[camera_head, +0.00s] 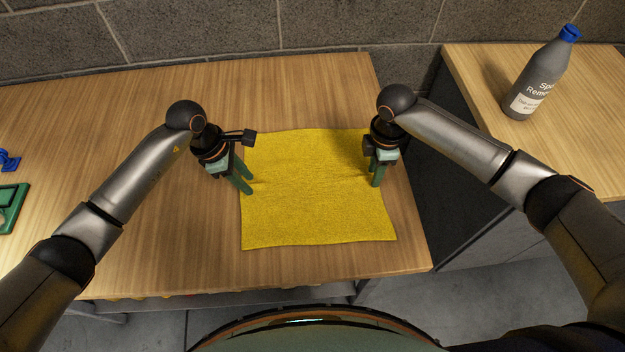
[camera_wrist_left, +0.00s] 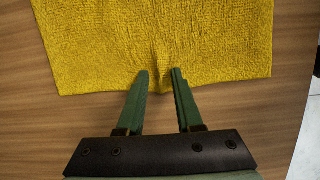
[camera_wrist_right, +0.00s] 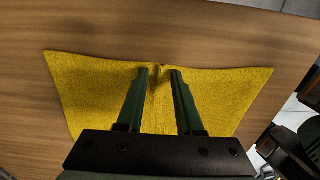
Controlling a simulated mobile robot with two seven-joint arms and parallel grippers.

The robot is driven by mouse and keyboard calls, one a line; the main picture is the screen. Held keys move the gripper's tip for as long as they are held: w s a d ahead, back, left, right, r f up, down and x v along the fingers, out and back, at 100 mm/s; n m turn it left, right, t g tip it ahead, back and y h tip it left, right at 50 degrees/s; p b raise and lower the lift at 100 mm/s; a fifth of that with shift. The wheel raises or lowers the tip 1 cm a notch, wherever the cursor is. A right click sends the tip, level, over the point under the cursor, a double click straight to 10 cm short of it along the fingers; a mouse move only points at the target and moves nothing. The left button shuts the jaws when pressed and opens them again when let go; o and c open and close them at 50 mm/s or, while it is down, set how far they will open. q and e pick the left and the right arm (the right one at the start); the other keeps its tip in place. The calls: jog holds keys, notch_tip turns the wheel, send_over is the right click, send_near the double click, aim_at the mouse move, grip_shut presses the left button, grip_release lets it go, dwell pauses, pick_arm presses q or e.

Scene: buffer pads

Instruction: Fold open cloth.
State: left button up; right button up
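The yellow cloth (camera_head: 315,215) lies spread out on the wooden table, with a faint crease running across its middle between my grippers. My left gripper (camera_head: 248,188) is at the middle of the cloth's left edge. In the left wrist view its fingertips (camera_wrist_left: 160,72) are apart, with a small wrinkle of cloth (camera_wrist_left: 150,35) between and beyond them. My right gripper (camera_head: 378,182) is at the middle of the right edge. In the right wrist view its fingertips (camera_wrist_right: 160,71) are apart, with a small ridge in the cloth (camera_wrist_right: 215,85) between them.
The wooden table (camera_head: 180,250) is bare around the cloth. A green object (camera_head: 10,205) and a blue object (camera_head: 9,160) lie at its far left. A grey bottle with a blue cap (camera_head: 538,80) stands on a second surface (camera_head: 480,75) at the right. A block wall is behind.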

pick_arm(q)
jog(key=shift+s+f, duration=0.1)
grip_shut()
pick_arm(e)
jog(key=shift+s+f, duration=0.1)
jog(key=shift+f, duration=0.05)
grip_shut()
jog(key=shift+d, duration=0.1)
pick_arm(q)
jog(key=shift+a, duration=0.1)
